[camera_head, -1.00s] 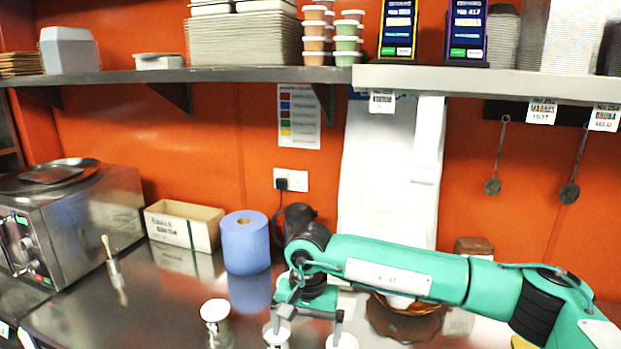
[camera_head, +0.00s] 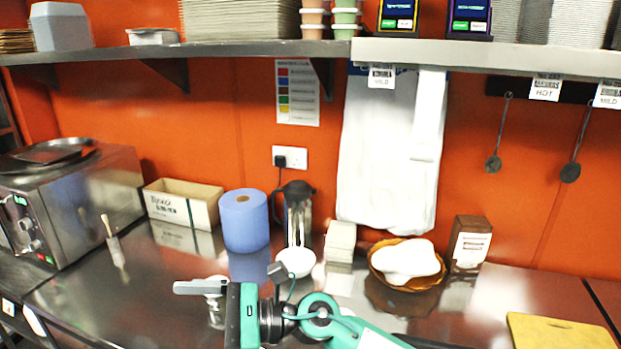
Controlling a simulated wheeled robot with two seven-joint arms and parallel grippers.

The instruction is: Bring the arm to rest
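My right arm, teal, comes in from the bottom right and ends low in the middle of the picture. Its gripper (camera_head: 202,287) points left, with one grey finger seen clearly. The other finger cannot be made out, so its opening is unclear. The finger overlaps a silver, white-topped item (camera_head: 216,312) standing on the steel counter; whether they touch cannot be told. I see nothing clearly held. My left gripper is not in view.
A white round item (camera_head: 297,262) is just behind the gripper. Behind stand a blue roll (camera_head: 244,222), a glass press (camera_head: 298,210), a stack of white squares (camera_head: 340,243), a basket (camera_head: 420,279) and a brown box (camera_head: 470,243). A yellow board (camera_head: 560,333) lies right.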

